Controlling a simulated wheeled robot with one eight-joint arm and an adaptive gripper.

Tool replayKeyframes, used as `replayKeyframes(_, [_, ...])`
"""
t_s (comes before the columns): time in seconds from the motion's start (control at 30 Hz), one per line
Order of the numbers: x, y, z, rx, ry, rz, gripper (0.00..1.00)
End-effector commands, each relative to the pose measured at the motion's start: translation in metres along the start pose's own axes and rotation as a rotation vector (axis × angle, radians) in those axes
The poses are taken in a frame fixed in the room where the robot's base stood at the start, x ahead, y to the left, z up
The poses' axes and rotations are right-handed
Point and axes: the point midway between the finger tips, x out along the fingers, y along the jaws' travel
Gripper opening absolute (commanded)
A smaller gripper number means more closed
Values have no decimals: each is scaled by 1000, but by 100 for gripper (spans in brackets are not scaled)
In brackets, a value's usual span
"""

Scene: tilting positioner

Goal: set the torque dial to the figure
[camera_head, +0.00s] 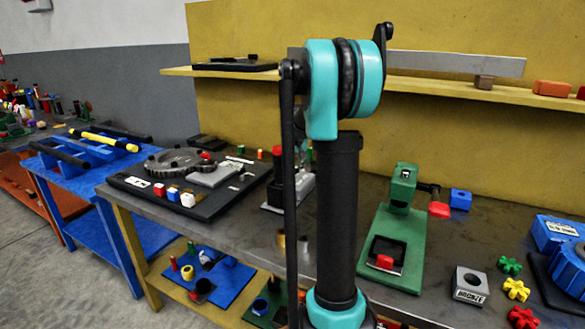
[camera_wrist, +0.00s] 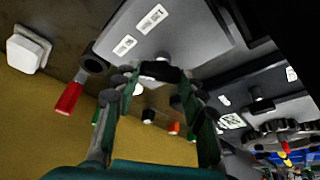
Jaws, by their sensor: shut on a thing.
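In the wrist view my gripper (camera_wrist: 158,80) has its two dark green, black-tipped fingers closed in on a small dark knob (camera_wrist: 160,71), which looks like the torque dial. The knob sits at the edge of a grey housing (camera_wrist: 180,30). The housing carries two white labels (camera_wrist: 152,17), too small to read. The fingertips hide much of the knob, and I cannot tell its setting. In the head view my own arm covers the gripper. Part of a red and black unit on a pale base (camera_head: 272,206) shows beside the arm there.
In the wrist view a red handle (camera_wrist: 69,98) on a black ring juts out left of the fingers, and a pale block (camera_wrist: 28,47) lies farther left. In the head view a green fixture (camera_head: 395,240) stands right of my arm, and a black gear board (camera_head: 130,184) lies left.

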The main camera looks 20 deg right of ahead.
Motion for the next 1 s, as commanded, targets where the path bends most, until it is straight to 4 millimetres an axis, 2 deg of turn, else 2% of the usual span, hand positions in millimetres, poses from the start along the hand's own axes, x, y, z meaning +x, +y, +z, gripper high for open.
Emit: replayKeyframes(1.0, [1,5,-3,-770,1,-320,12])
